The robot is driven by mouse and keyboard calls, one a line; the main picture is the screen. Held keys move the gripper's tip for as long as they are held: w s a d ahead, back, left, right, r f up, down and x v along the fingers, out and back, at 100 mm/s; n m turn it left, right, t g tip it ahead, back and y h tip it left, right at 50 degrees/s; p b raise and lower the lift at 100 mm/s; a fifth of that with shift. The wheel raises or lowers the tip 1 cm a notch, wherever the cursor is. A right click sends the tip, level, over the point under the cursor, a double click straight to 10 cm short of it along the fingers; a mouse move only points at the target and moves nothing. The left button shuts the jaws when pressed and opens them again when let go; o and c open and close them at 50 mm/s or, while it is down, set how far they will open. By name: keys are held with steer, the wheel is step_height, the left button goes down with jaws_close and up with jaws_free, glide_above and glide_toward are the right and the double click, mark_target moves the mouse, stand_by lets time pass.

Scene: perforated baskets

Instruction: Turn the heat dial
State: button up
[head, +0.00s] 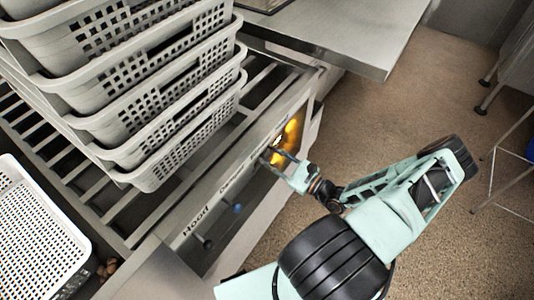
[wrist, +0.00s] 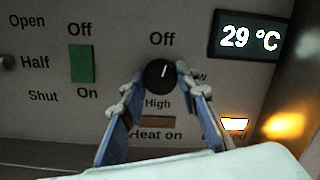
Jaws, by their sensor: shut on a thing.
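The heat dial (wrist: 161,74) is a round black knob on the grey control panel in the wrist view. Its white mark points up, towards "Off". "High" is printed below it, and a label at its right is partly hidden by a finger. My gripper (wrist: 164,85) has one finger at each side of the dial and is shut on it. In the head view my gripper (head: 277,159) reaches the panel front beside a yellow glow, and the dial itself cannot be made out there.
A green switch (wrist: 82,64) marked Off and On is left of the dial. A display (wrist: 250,38) reads 29 °C. The bar above "Heat on" (wrist: 158,121) is dark brown; an orange lamp (wrist: 235,124) is lit. Stacked grey baskets (head: 150,105) stand on the slatted rack above the panel.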

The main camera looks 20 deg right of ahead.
steer(key=shift+n, duration=1.5)
steer(key=shift+y, duration=0.3)
steer(key=o, duration=1.2)
steer(key=shift+c, duration=0.2)
steer(key=v, duration=1.2)
steer(key=shift+r+n, duration=0.15)
steer(key=shift+n, duration=0.15)
